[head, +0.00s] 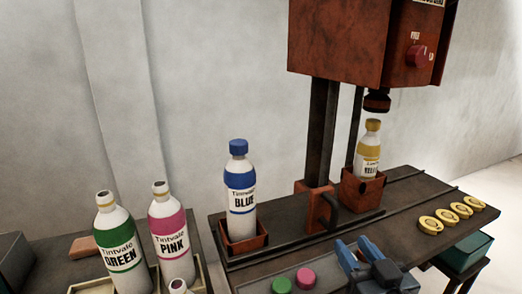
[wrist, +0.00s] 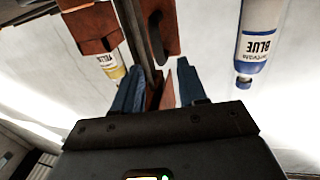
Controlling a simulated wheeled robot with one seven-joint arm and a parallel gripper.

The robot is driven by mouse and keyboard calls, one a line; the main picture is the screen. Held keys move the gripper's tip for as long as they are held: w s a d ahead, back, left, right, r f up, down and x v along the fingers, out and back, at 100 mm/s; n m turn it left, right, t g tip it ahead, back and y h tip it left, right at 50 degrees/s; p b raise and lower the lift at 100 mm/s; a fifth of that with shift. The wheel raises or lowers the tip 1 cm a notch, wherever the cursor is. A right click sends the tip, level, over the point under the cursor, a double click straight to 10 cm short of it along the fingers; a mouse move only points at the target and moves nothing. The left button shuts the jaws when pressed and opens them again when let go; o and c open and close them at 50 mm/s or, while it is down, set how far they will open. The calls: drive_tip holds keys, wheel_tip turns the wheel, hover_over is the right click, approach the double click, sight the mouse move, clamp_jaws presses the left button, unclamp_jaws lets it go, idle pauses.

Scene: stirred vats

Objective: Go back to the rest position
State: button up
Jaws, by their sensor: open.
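My gripper (head: 354,248) shows at the bottom of the head view, above the front of the dark bench. Its two blue fingers are apart with nothing between them. In the wrist view my gripper (wrist: 157,78) also shows open and empty, with the scene upside down. A blue-capped BLUE bottle (head: 240,195) stands upright in a red holder (head: 245,242), left of my gripper; it also shows in the wrist view (wrist: 258,40). A yellow-capped bottle (head: 369,155) stands in another red holder (head: 362,192) under the machine's head.
A rust-red machine (head: 345,45) with a red knob rises behind the bench (head: 415,190). Several yellow discs (head: 453,212) lie at right. Green (head: 281,285) and pink (head: 305,277) round pieces sit at front. GREEN (head: 118,245) and PINK (head: 170,235) bottles stand at left.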

drive_tip(key=s+f+h, duration=0.1)
drive_tip(key=s+f, duration=0.4)
drive_tip(key=s, duration=0.5)
drive_tip(key=s+r+g+p, duration=0.1)
drive_tip(key=s+r, duration=0.1)
drive_tip(key=s, duration=1.2)
drive_tip(key=s+d+r+m+g+p, duration=0.1)
drive_tip(key=s+r+g+p, duration=0.1)
drive_tip(key=s, duration=1.3)
drive_tip(key=shift+r+h, duration=0.15)
drive_tip(key=shift+h, duration=0.25)
